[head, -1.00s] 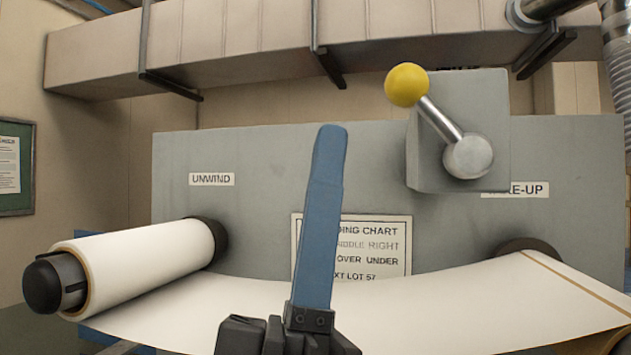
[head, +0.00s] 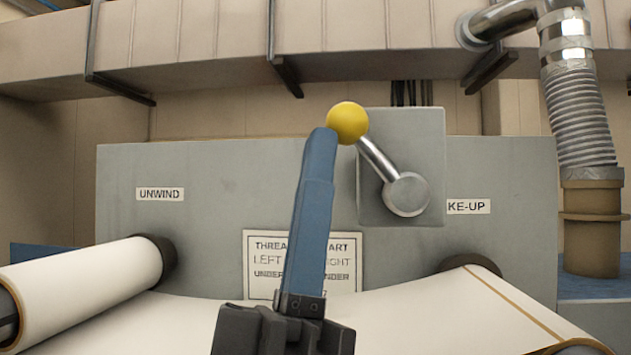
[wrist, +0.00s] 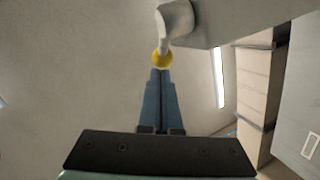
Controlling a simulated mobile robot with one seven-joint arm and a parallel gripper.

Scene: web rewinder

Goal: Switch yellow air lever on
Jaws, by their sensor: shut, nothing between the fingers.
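The air lever is a metal arm (head: 377,160) with a yellow ball knob (head: 347,122), on a round hub (head: 407,194) on a grey box (head: 428,150). It tilts up and to the left from the hub. My gripper (head: 322,135) is shut and empty, its blue fingers together and pointing up. In the head view its tip overlaps the left edge of the yellow knob. In the wrist view the knob (wrist: 161,60) lies just beyond the fingertips (wrist: 160,70), partly hidden by the lever's hub side. I cannot tell whether they touch.
The grey panel (head: 220,225) stands behind, with a threading chart (head: 345,270) partly hidden by my gripper. A white roll (head: 85,280) sticks out at lower left, and a white web (head: 420,315) runs across below. A ribbed duct (head: 582,120) is at right.

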